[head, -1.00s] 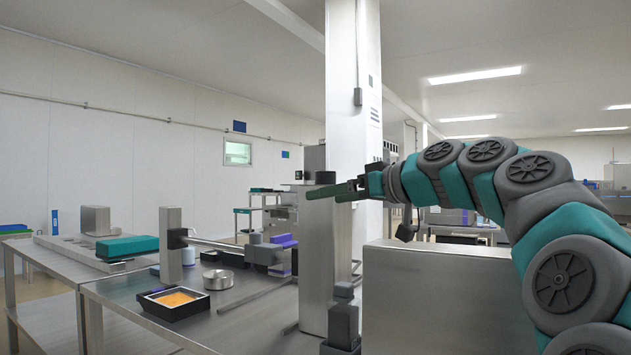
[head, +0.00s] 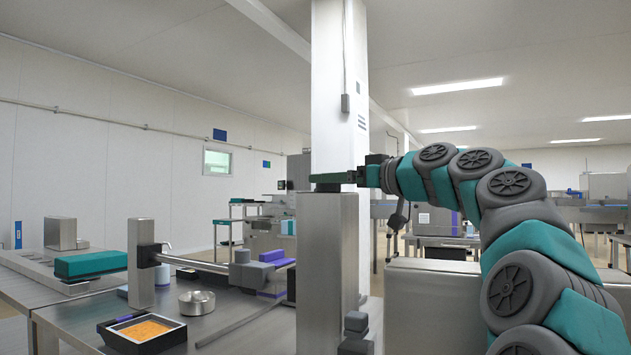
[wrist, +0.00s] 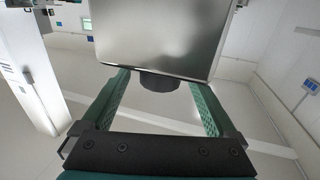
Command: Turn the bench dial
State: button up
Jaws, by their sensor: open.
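The dial is a short dark round knob (wrist: 160,83) on a steel housing (wrist: 165,35). In the wrist view it sits between my two green fingers near their tips, with a gap on each side. In the head view my gripper (head: 322,178) reaches left, level, at the top of the tall steel housing (head: 327,245). A finger hides most of the dial, and only a dark edge of it (head: 328,188) shows below. My gripper is open and does not visibly touch the dial.
A steel bench (head: 240,330) at left holds a black tray with orange contents (head: 143,332), a round metal tin (head: 196,302) and a post with a horizontal bar (head: 142,265). A white pillar (head: 338,80) rises behind the housing. A low steel box (head: 430,300) stands beneath my arm.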

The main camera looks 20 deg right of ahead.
jog(key=x, duration=0.5)
jog(key=c, duration=1.4)
jog(key=shift+o, duration=0.2)
jog(key=shift+f, duration=0.1)
